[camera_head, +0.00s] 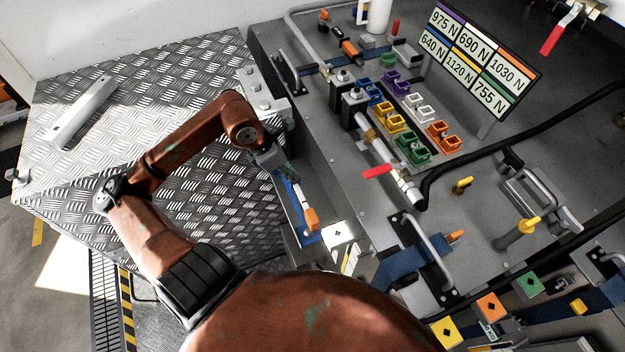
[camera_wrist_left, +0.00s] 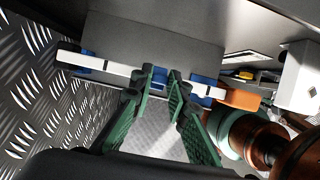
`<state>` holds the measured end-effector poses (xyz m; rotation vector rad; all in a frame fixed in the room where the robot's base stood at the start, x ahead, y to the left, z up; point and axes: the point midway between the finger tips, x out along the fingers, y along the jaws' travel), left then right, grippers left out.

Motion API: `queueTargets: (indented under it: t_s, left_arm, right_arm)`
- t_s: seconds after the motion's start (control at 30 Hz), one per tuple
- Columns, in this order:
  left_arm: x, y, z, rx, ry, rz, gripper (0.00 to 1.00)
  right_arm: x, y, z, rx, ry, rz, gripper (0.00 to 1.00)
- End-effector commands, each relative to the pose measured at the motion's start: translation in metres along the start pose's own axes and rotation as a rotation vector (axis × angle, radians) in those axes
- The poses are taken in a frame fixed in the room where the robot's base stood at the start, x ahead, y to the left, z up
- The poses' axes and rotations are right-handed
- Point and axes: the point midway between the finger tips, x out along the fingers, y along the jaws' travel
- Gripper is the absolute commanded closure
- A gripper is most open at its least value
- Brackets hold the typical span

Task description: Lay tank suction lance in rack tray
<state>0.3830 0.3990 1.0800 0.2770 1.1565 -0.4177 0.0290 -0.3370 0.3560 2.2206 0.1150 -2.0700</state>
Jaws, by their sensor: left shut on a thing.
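The suction lance is a slim white bar (camera_head: 297,194) with an orange end (camera_head: 312,219), seen beside the tank's left side in the head view. My left gripper (camera_head: 284,173) is shut on the bar, its green fingers around the middle. In the left wrist view the white bar (camera_wrist_left: 115,68) runs across the picture, and the gripper (camera_wrist_left: 164,79) closes on it. A blue tray-like part (camera_head: 304,230) lies under or right behind the lance, with blue pieces also in the wrist view. I cannot tell whether the lance rests on it. My right gripper is not in view.
The grey tank top (camera_head: 470,200) carries coloured blocks, a pipe with a red lever (camera_head: 377,171) and a force-label board (camera_head: 480,55). A chequer-plate deck (camera_head: 190,100) lies left, mostly clear, with a metal bar (camera_head: 82,112) on it. Blue straps cross the tank's front.

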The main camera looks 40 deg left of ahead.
Motion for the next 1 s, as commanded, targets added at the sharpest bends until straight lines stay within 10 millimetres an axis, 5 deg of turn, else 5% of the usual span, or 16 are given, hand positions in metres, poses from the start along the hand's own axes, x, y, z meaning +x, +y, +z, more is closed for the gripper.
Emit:
queueTargets:
  t_s: [0.1, 0.33, 0.8, 1.0]
  left_arm:
    - [0.018, 0.005, 0.020, 0.001, -0.006, -0.003, 1.00]
    - [0.066, 0.010, 0.033, 0.003, -0.003, -0.005, 1.00]
    - [0.114, 0.014, 0.028, 0.003, -0.002, -0.005, 1.00]
    - [0.117, 0.015, 0.027, 0.005, -0.001, -0.002, 1.00]
  right_arm:
    - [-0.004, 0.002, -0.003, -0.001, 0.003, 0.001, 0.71]
    - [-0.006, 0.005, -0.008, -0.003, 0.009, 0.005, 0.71]
    - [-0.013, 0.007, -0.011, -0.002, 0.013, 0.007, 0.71]
    - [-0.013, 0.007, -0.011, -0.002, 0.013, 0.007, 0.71]
